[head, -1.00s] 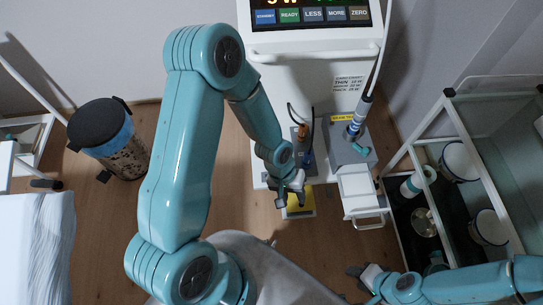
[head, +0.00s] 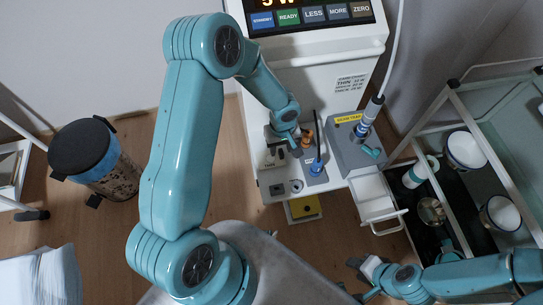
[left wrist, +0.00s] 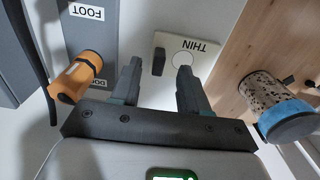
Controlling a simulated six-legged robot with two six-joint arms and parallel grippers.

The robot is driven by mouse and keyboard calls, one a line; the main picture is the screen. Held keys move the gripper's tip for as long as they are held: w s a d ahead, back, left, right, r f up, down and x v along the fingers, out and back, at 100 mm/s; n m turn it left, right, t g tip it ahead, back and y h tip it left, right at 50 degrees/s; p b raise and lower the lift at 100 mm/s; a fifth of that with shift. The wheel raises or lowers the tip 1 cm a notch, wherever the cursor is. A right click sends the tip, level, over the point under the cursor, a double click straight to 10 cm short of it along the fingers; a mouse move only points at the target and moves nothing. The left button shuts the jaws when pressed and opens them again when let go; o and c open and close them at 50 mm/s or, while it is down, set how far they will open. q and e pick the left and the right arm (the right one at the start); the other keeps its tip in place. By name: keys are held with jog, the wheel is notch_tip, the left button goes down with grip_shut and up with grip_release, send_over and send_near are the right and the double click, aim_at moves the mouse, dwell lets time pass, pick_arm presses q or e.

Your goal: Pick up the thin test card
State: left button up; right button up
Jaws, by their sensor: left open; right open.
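The thin test card (left wrist: 198,62) is a pale plate marked THIN, with a white circle and a dark upright tab (left wrist: 158,60). In the left wrist view it lies flat on the pale console top, just beyond my left gripper (left wrist: 158,72). My left gripper is open and empty, its two fingers apart, with the tab showing between the fingertips. In the head view the left gripper (head: 280,140) is above the console's front left, partly covering the card (head: 270,161). My right gripper (head: 365,268) is open and empty at the lower right.
An orange knob (left wrist: 82,77) stands left of the fingers on a grey panel. A blue connector (head: 317,166) and a grey holster block (head: 352,150) are right of the card. A speckled bin (head: 112,170) stands on the floor at left; a glass-shelved trolley (head: 470,170) at right.

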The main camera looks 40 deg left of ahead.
aim_at(281, 152)
pick_arm(q)
notch_tip(281, 152, down, 2)
jog(key=shift+w+f, duration=0.1)
jog(key=shift+f, duration=0.15)
jog(key=shift+d, duration=0.1)
grip_shut()
jog(key=shift+r, duration=0.1)
notch_tip(281, 152, up, 20)
jog(key=p, duration=0.1)
